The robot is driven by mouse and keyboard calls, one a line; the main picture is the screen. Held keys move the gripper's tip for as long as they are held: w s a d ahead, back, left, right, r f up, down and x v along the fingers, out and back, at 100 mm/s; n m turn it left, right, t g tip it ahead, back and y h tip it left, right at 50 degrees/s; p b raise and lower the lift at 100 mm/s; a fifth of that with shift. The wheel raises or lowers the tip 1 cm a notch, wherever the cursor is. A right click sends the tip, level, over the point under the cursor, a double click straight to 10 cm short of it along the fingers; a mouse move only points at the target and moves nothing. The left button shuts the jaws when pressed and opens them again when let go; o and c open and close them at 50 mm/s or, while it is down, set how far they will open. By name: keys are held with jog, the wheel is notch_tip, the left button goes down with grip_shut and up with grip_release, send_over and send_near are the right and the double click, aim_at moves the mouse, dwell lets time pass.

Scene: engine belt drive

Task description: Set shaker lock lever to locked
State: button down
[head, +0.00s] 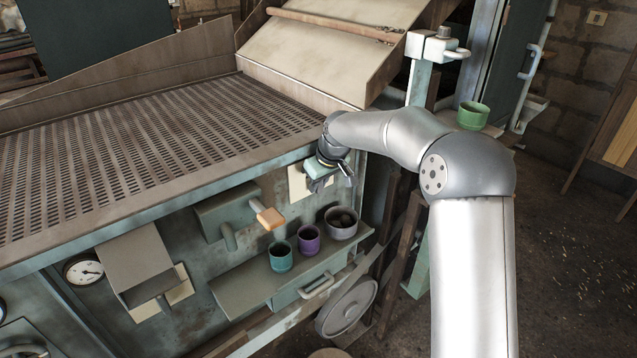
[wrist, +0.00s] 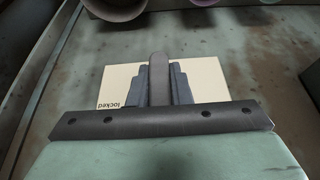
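The shaker lock lever (wrist: 158,68) is a dark grey, round-ended bar in front of a cream label plate (wrist: 208,78). In the wrist view it points straight up the picture, near the plate's middle. The upside-down word "locked" (wrist: 108,105) is at the plate's left edge in that view. My gripper (wrist: 159,84) has a stepped finger on each side of the lever, with no clear gap. The lever's base is hidden behind the gripper. In the head view my gripper (head: 320,170) is in front of the same plate (head: 299,183), and the lever cannot be made out.
A shelf below carries a metal bowl (head: 341,224), a purple cup (head: 308,240) and a teal cup (head: 281,256). Left on the panel are an orange-tipped handle (head: 270,218), a grey box (head: 138,262) and a gauge (head: 83,270). The perforated deck (head: 150,140) is above.

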jog(key=shift+g+y+p, duration=0.3)
jog(key=shift+p, duration=0.05)
jog(key=shift+r+m+g+y+p, duration=0.1)
jog(key=shift+m+g+y+p, duration=0.3)
jog(key=shift+g+y+p, duration=0.55)
jog(key=m+g+y+p, duration=0.1)
jog(key=g+y, duration=0.2)
jog(key=y, duration=0.1)
jog(key=shift+s+a, duration=0.1)
jog(key=shift+a, duration=0.05)
jog(key=m+g+y+b, duration=0.1)
jog(key=g+y, duration=0.1)
jog(key=y, duration=0.2)
jog(key=shift+s+b, duration=0.1)
jog(key=shift+b, duration=0.2)
jog(key=m+g+y+b, duration=0.1)
jog(key=y+b, duration=0.1)
jog(key=shift+g+y, duration=0.35)
jog(key=shift+a+r+m+y+b, duration=0.1)
jog(key=shift+r+m+y+b, duration=0.1)
jog(key=shift+m+y+b, duration=0.3)
jog(key=shift+g, duration=0.3)
jog(key=c, duration=1.3)
grip_release()
